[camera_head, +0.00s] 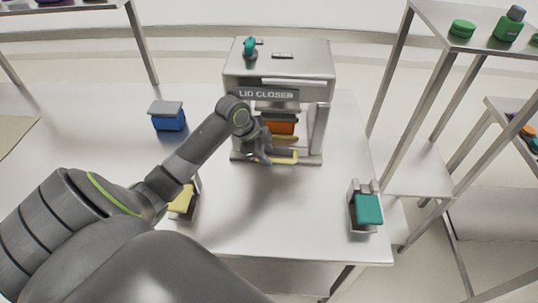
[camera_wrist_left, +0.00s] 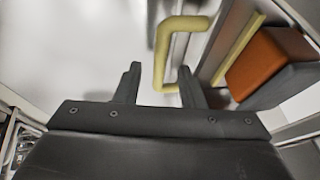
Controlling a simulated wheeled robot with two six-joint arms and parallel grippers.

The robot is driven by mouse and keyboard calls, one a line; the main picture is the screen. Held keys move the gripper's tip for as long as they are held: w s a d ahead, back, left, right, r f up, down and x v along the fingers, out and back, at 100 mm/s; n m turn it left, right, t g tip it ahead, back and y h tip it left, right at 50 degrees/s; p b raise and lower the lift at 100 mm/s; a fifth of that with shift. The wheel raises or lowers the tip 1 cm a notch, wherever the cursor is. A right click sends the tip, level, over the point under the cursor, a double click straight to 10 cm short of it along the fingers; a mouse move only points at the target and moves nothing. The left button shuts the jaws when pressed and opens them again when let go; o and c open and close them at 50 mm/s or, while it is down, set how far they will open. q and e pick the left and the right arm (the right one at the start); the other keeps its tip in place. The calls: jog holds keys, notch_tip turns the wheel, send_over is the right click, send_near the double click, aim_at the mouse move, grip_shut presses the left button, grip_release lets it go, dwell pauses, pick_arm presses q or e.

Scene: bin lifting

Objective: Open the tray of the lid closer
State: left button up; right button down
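The lid closer (camera_head: 277,100) is a grey metal machine at the back middle of the table. Its tray has a yellow handle (camera_head: 286,156) low at the front, and an orange block (camera_head: 281,127) sits inside above it. My left gripper (camera_head: 262,156) is at the front of the machine, by the left end of the handle. In the left wrist view the gripper's fingers (camera_wrist_left: 160,85) are apart, and the yellow handle (camera_wrist_left: 162,45) reaches down between their tips. The fingers do not appear closed on it. My right gripper is not in view.
A blue box with a grey lid (camera_head: 167,115) stands left of the machine. A yellow item (camera_head: 183,203) is partly behind my left arm. A teal item on a grey holder (camera_head: 367,210) stands at the right table edge. A shelf (camera_head: 480,40) with green containers is on the right.

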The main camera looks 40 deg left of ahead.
pick_arm(q)
jog(key=shift+x, duration=1.2)
